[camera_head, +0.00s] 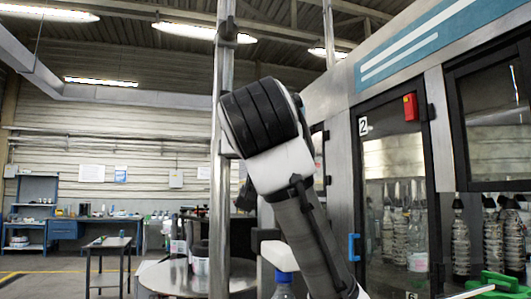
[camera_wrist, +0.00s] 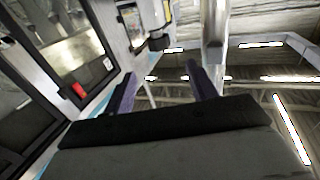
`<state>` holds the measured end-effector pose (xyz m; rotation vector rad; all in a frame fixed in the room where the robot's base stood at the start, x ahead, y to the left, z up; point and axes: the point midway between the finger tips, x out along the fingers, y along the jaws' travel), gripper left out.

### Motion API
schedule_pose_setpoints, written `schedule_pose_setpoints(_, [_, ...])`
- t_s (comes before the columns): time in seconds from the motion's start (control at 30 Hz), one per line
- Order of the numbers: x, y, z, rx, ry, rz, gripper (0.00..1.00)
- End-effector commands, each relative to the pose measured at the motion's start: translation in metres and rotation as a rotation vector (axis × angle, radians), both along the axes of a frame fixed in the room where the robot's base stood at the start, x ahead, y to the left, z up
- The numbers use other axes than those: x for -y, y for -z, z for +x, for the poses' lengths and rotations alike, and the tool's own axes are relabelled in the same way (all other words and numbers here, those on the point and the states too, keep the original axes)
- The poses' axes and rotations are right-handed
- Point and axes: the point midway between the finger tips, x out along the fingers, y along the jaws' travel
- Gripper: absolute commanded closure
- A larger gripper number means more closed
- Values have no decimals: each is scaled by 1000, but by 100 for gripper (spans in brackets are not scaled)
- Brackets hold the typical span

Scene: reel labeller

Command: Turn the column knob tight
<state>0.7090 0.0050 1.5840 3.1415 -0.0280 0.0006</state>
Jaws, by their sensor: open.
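The steel column (camera_head: 222,75) stands upright left of my arm in the head view. A dark clamp-like fitting (camera_head: 229,34) sits high on it; I cannot tell whether this is the column knob. I see nothing touching the fingers. The head view does not clearly show my gripper; my arm covers part of the area beside the column.
A glass-doored machine cabinet (camera_head: 440,85) with a blue door handle (camera_head: 353,247) fills the right. Workbenches (camera_head: 98,228) stand far left; the floor between is partly open.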

Motion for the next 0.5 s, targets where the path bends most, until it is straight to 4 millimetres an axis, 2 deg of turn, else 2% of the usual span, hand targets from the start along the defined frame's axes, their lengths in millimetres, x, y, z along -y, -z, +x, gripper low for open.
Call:
schedule_pose_setpoints(0.3, [2, -4, 69, -5, 3, 0, 43])
schedule_pose_setpoints(0.5, [3, -3, 101, -3, 3, 1, 43])
